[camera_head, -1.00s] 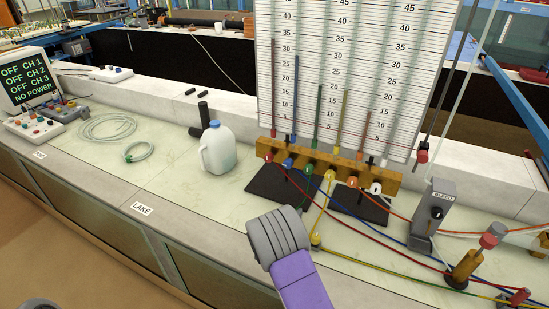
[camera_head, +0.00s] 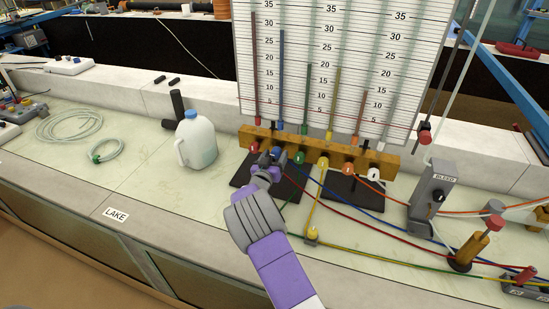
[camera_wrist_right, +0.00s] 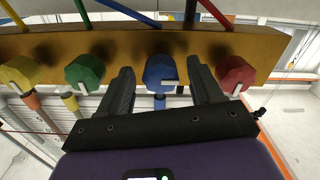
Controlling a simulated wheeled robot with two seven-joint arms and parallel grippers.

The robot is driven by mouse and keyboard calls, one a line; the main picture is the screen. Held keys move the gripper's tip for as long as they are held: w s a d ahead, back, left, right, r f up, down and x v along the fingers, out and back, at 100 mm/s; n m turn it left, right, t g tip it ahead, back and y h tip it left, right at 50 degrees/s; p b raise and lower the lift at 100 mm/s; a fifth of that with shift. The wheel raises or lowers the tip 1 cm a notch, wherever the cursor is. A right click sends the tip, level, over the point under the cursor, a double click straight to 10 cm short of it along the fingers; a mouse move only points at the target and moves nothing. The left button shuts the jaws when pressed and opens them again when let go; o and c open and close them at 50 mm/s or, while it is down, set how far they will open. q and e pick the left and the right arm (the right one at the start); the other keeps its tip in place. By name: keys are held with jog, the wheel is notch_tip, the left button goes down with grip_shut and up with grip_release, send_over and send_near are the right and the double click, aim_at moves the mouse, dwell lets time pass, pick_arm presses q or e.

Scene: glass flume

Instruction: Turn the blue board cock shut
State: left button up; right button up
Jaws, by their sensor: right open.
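The blue board cock (camera_wrist_right: 160,73) is a faceted knob with a short pale mark, on the yellow-brown manifold bar. In the right wrist view it lies between the two fingers of my right gripper (camera_wrist_right: 160,66). The fingers are open, with a visible gap on each side of the knob. I cannot tell how far the fingertips reach along it. In the head view my right gripper (camera_head: 271,160) is at the bar's left part and partly covers the blue cock. My left gripper is not in view.
The red cock (camera_wrist_right: 237,74) and green cock (camera_wrist_right: 85,72) flank the fingers closely. The bar (camera_head: 330,152) stands below a scaled board with coloured tubes. Coloured hoses run right toward the bleed box (camera_head: 432,193). A white jug (camera_head: 198,142) stands left; the bench in front is mostly clear.

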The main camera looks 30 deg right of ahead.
jog(key=c, duration=1)
jog(key=shift+c, duration=0.2)
